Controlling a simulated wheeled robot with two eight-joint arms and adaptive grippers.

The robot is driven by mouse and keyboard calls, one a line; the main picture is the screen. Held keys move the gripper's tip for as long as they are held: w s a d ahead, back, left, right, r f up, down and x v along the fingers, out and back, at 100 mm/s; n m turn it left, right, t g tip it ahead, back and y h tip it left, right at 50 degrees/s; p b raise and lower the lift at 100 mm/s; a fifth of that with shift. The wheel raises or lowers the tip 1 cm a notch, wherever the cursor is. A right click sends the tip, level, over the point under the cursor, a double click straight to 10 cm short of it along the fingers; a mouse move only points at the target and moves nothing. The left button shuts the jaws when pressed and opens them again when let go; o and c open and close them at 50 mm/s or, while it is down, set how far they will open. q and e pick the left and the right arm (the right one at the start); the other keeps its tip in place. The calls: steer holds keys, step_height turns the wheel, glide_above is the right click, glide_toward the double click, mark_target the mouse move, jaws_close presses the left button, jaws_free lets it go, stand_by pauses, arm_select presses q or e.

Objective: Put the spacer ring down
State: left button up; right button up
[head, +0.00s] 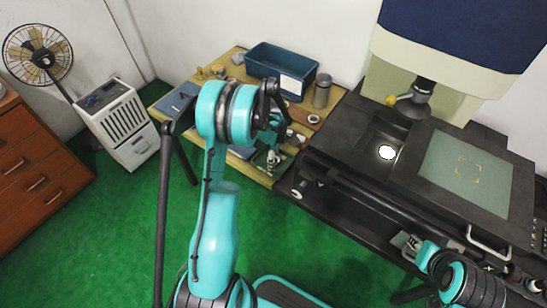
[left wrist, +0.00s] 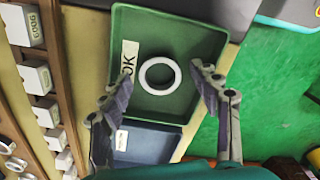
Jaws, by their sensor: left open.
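The spacer ring (left wrist: 143,77) is a pale white ring lying flat in the green tray (left wrist: 200,35) in the left wrist view. It is beside the tray's white "OK" label (left wrist: 127,62). My left gripper (left wrist: 157,86) is open, with one finger on each side of the ring and a gap to it on both sides. In the head view my left gripper (head: 272,155) reaches down over the near edge of the wooden table, and the ring cannot be made out there. My right arm shows at the lower right, but its fingers are not clear.
A blue tray (left wrist: 145,143) adjoins the green one. White labelled blocks (left wrist: 38,77) line the left of the wrist view. In the head view a dark blue bin (head: 262,63) and a metal cylinder (head: 322,91) stand at the table's back. A large black machine (head: 345,150) stands to the right.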

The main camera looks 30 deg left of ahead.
arm_select(q)
steer(key=shift+r, duration=0.1)
steer(key=shift+r+p, duration=0.35)
steer(key=s+d+r+m+t+p, duration=0.1)
steer(key=s+d+r+m+p, duration=0.15)
steer(key=r, duration=0.75)
steer(key=s+d+r+m+t+p, duration=0.1)
steer(key=d+r+m+p, duration=0.2)
steer(key=r, duration=0.7)
steer(key=s+d+r+m+t, duration=0.2)
steer(key=s+d+r+m, duration=0.1)
steer(key=s+d+m, duration=0.2)
steer(key=s+d+r+m+t+b, duration=0.1)
steer(key=s+d+r+m+t, duration=0.2)
steer(key=s+m, duration=0.7)
steer(key=shift+s+d+r+m, duration=0.2)
steer(key=shift+d+r+m, duration=0.25)
steer(key=shift+d+m, duration=0.5)
